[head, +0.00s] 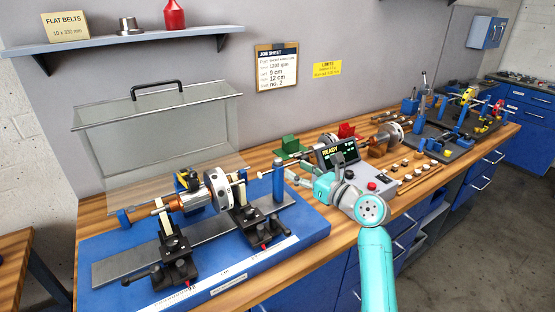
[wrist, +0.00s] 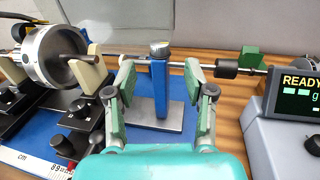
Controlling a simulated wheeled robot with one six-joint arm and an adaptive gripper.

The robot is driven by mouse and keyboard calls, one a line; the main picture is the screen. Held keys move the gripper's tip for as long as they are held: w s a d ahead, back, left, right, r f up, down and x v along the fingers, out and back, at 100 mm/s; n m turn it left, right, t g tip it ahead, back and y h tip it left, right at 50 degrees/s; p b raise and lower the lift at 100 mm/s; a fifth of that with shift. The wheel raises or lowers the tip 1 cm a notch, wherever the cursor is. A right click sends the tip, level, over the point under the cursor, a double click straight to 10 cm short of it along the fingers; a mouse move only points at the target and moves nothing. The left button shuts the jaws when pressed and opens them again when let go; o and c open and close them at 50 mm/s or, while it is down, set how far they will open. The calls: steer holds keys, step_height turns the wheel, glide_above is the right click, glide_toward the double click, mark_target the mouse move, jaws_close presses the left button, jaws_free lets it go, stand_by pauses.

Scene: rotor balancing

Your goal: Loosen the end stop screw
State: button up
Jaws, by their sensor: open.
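The end stop (head: 278,186) is a blue upright post at the right end of the blue balancing stand. In the wrist view the end stop (wrist: 160,88) stands on a grey metal foot, with a silver-and-dark screw head (wrist: 160,49) on top. The screw head also shows small in the head view (head: 278,163). My gripper (wrist: 159,72) is open and empty, its green-padded fingers to the left and right of the post in the wrist view. I cannot tell whether the fingers reach around the post. In the head view my gripper (head: 294,172) is just right of the post.
The rotor (wrist: 55,58) rests on black supports left of the post. A display unit (head: 340,152) reading READY stands close on the right. A steel rod (wrist: 190,65) with a dark collar runs behind the post. The clear guard (head: 150,125) is at the back left.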

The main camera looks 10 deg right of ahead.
mark_target(281, 161)
steer(key=x, duration=0.8)
steer(key=shift+w+a, duration=0.2)
steer(key=shift+w, duration=0.1)
jaws_close()
